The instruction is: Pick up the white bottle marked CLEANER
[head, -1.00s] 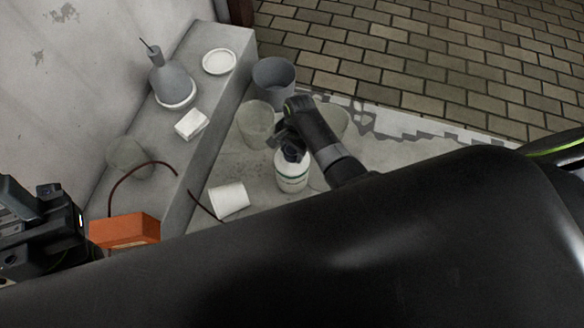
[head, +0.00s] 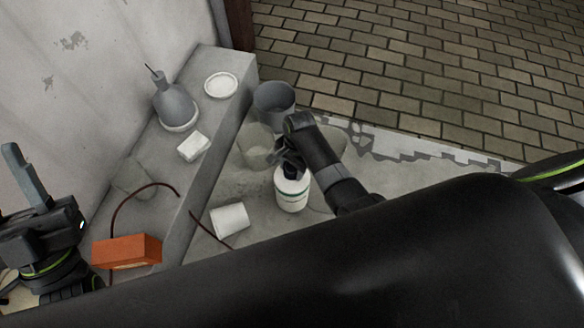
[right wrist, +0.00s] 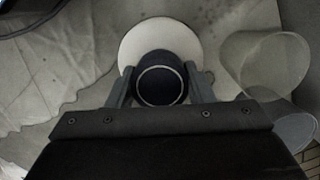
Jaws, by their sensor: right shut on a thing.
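The white bottle (head: 291,192) with a dark cap and a green band stands upright on the sheeted floor in the head view. Its lettering is too small to read. My right gripper (head: 284,158) is over its top, shut on the dark cap. In the right wrist view the fingers (right wrist: 160,85) sit on both sides of the round cap, with the bottle's white shoulder (right wrist: 150,36) beyond. My left gripper (head: 28,185) is at the left edge, far from the bottle, with one finger pointing up; its jaw gap is unclear.
A grey bucket (head: 274,99) and a translucent cup (head: 254,142) stand behind the bottle. A white cup (head: 230,218) lies left of it. A ledge holds a grey flask (head: 173,101), a white dish (head: 220,84), a white block (head: 193,145) and an orange brick (head: 127,250).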

